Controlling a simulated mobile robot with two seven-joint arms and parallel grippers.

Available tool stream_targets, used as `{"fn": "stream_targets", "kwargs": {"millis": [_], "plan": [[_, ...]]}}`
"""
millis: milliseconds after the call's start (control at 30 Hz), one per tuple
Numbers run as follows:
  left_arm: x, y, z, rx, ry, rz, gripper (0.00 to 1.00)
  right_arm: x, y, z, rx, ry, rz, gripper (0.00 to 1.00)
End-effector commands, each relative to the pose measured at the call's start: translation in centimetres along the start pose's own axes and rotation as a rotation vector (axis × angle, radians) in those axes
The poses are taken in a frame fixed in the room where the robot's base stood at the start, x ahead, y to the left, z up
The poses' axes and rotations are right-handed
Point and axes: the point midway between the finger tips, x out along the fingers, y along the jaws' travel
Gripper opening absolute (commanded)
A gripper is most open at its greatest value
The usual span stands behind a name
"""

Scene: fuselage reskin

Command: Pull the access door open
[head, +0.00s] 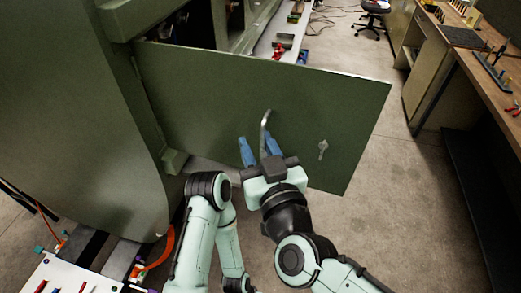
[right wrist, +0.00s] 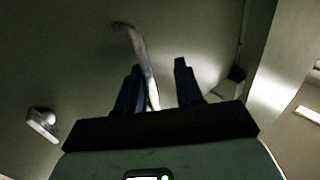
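The access door (head: 220,85) is a flat dark green panel. It stands swung out from the green fuselage body at its left edge, with a dark opening behind it. A curved metal handle (head: 265,122) sticks out from its face; in the right wrist view the handle (right wrist: 138,55) runs down between the fingers, nearer the left one. My right gripper (head: 260,150) is at the handle with its blue fingers apart, and a gap shows beside the handle in the right wrist view (right wrist: 158,85). My left arm shows at the bottom of the head view, but its gripper is out of view.
A small metal latch (head: 323,149) sits on the door right of the handle. A wooden workbench (head: 470,45) lines the right side. A white tray (head: 75,275) is at bottom left. The floor (head: 410,190) right of the door is clear.

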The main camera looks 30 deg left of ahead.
Motion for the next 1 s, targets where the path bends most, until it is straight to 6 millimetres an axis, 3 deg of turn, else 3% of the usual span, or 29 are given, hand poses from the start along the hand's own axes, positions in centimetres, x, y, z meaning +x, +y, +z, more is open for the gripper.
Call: {"fn": "stream_targets", "kwargs": {"millis": [167, 500, 700, 1000], "plan": [[0.4, -0.2, 0.2, -0.001, -0.003, -0.001, 0.43, -1.4, 0.1, 0.0, 0.000, 0.002, 0.002, 0.36], [1.5, -0.8, 0.7, -0.004, -0.010, -0.004, 0.43, -8.6, 0.1, 0.0, -0.001, 0.003, 0.002, 0.36], [1.7, -0.9, 0.8, -0.004, -0.011, -0.004, 0.43, -11.8, 0.1, -0.1, -0.001, 0.002, 0.001, 0.36], [1.8, -0.9, 0.8, -0.004, -0.012, -0.004, 0.43, -13.3, -0.1, 0.0, -0.001, -0.001, -0.003, 0.36]]}}
